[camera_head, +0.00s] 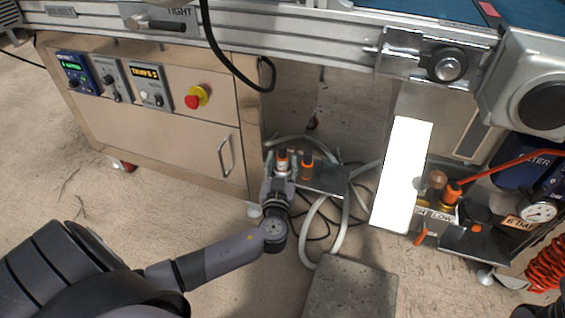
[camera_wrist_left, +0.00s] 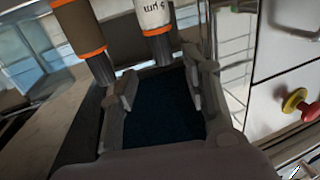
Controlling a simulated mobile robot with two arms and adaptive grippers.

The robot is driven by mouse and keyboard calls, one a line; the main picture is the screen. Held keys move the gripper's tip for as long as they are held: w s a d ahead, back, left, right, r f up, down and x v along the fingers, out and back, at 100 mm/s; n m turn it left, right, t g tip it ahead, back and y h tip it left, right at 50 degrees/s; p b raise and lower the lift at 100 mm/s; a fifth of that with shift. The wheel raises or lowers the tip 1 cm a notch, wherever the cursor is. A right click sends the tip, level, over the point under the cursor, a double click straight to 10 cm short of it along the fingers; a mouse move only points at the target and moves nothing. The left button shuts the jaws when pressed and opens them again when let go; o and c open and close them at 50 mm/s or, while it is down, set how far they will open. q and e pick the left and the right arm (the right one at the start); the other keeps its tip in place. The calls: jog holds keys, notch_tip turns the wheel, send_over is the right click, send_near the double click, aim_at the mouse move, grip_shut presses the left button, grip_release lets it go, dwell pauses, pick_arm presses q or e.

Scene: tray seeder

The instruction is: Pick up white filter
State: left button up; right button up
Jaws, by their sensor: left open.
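The white filter (camera_head: 282,163) is a small upright cylinder with an orange band, at the left end of a dark metal shelf (camera_head: 325,180). It also shows in the left wrist view (camera_wrist_left: 153,14), with printed lettering, an orange ring and a metal stem. A brown filter (camera_head: 306,166) with an orange band stands just right of it; in the left wrist view this one (camera_wrist_left: 80,28) is on the left. My left gripper (camera_head: 282,172) is open at the white filter. In the left wrist view its fingers (camera_wrist_left: 160,80) are apart near the stem; contact is unclear. My right gripper is out of view.
A cabinet (camera_head: 160,140) with controls and a red emergency button (camera_head: 196,97) stands left of the gripper. Pale hoses (camera_head: 341,235) loop below the shelf. A bright white panel (camera_head: 403,175) and a gauge (camera_head: 538,212) are to the right. A metal rail runs above.

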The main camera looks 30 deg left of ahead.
aim_at(282, 151)
pick_arm(q)
jog(key=b+x, duration=0.1)
jog(key=x, duration=0.2)
jog(key=b+x, duration=0.1)
jog(key=x, duration=0.2)
jog(key=shift+a, duration=0.4)
jog(key=shift+c, duration=0.6)
grip_shut()
